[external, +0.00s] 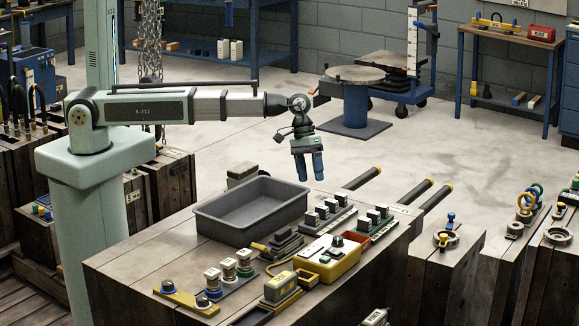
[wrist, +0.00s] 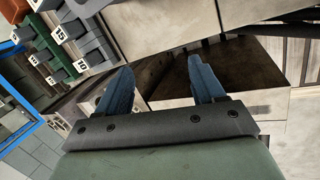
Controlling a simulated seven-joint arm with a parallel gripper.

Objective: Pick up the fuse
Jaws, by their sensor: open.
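I cannot tell for certain which item is the fuse. Several dark blocks with pale faces (external: 311,218) stand in rows on strips on the wooden bench. In the wrist view, similar blocks (wrist: 58,75) sit at the upper left, some marked 15 and 10, beside a green strip (wrist: 90,22). My gripper (external: 311,174) hangs in the air above the bench's far side, apart from everything. Its two blue fingers (wrist: 160,78) are spread with nothing between them.
A grey open tray (external: 206,216) sits on the bench left of the blocks. Dark rods (external: 413,193) stick out at the bench's back right.

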